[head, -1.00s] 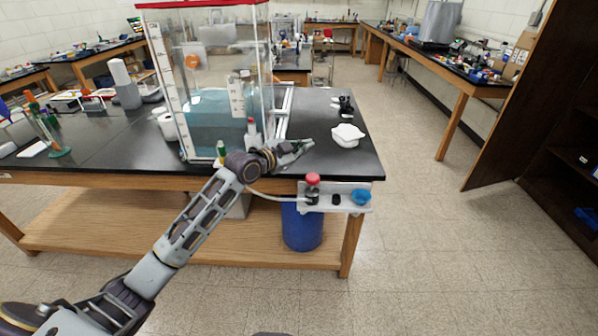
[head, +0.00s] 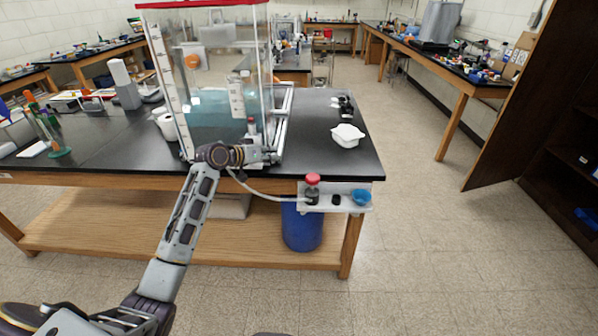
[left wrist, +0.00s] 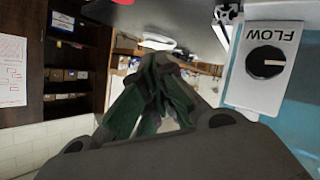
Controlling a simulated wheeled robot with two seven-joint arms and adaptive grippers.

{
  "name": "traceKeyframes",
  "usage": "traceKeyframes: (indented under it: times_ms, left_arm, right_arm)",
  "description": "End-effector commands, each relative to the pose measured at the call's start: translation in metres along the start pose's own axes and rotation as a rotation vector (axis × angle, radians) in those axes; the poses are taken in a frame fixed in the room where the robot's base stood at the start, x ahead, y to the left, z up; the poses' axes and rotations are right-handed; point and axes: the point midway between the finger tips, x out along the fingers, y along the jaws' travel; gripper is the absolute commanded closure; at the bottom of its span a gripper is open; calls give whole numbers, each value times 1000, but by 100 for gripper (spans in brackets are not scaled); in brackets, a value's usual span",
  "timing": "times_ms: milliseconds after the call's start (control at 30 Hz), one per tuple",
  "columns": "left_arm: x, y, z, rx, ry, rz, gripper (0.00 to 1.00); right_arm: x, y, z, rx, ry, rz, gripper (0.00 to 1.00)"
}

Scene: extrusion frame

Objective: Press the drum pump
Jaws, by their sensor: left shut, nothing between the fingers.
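The drum pump, with a red top (head: 313,180) on a dark body, stands upright on a white shelf (head: 335,188) at the table's front edge. A blue drum (head: 302,226) stands below the shelf, its upper part hidden. A pale hose (head: 265,194) runs left from the pump and passes behind my left arm. My left gripper (head: 268,156) is at the front right corner of the clear tank, up and left of the red top and apart from it. In the left wrist view its fingers (left wrist: 155,95) are shut and empty. The pump is not recognisable there. My right gripper is not in view.
The tall tank (head: 205,125) holding bluish liquid stands close behind my left gripper. A FLOW knob panel (left wrist: 265,65) shows at right in the left wrist view. A blue bowl (head: 361,197) and a small black item (head: 336,200) sit right of the pump. A white container (head: 347,135) is on the table.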

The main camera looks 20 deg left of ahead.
Motion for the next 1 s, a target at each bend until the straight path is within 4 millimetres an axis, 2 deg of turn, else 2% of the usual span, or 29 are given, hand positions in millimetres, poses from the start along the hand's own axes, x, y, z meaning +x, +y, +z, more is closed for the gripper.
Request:
traceKeyframes:
  times_ms: [300, 500, 1000]
  left_arm:
    - [0, 1, 22, -261, -100, -6, 100]
    - [-1, 1, 29, -384, -127, -18, 100]
    - [-1, 1, 28, -443, -126, -22, 100]
  right_arm:
    - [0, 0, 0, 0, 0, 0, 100]
    - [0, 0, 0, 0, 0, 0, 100]
    - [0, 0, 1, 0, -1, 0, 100]
